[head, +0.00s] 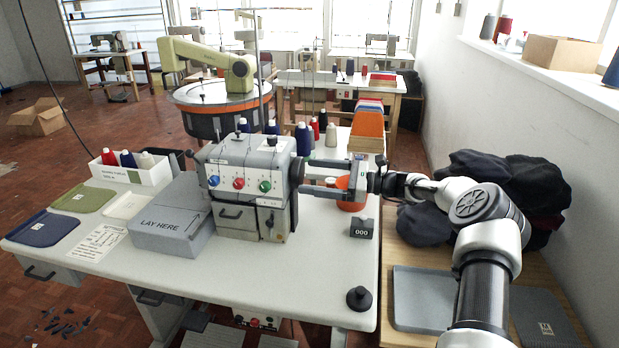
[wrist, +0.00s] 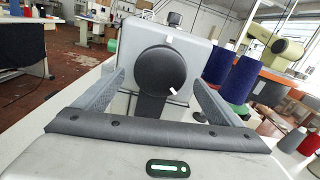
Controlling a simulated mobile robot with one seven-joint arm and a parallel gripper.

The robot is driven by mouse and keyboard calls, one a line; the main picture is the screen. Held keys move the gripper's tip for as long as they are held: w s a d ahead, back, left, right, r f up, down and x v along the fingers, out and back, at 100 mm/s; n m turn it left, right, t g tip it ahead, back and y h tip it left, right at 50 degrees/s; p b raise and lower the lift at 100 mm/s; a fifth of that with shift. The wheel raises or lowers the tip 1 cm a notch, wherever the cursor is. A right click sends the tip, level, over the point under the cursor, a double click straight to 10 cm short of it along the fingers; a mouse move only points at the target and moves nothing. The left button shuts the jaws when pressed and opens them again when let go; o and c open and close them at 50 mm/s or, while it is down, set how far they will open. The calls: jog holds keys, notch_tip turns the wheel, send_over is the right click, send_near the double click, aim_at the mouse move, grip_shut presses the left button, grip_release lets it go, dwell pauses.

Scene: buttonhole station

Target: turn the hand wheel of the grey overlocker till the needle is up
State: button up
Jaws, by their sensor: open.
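The grey overlocker (head: 228,176) stands on the white table, with blue, red and green dials on its front. Its dark hand wheel (head: 297,170) is on the right side. In the wrist view the hand wheel (wrist: 155,72) is a round black knob with a white mark at its lower right, facing me. A white mark also shows on the grey housing above it. My gripper (head: 306,179) reaches in from the right. It is open, with one finger on each side of the wheel; gaps show beside the wheel in the wrist view (wrist: 160,80). The needle cannot be made out.
A grey box marked "LAY HERE" (head: 172,219) sits left of the machine. Thread cones (head: 304,138) stand behind it, and an orange-red pot (head: 351,200) is beside my gripper. A small counter reading 000 (head: 362,227) and a black knob-like object (head: 359,298) are nearer.

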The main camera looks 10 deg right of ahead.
jog(key=shift+x, duration=0.8)
jog(key=c, duration=1.1)
jog(key=shift+n+b, duration=0.3)
jog(key=shift+b, duration=0.05)
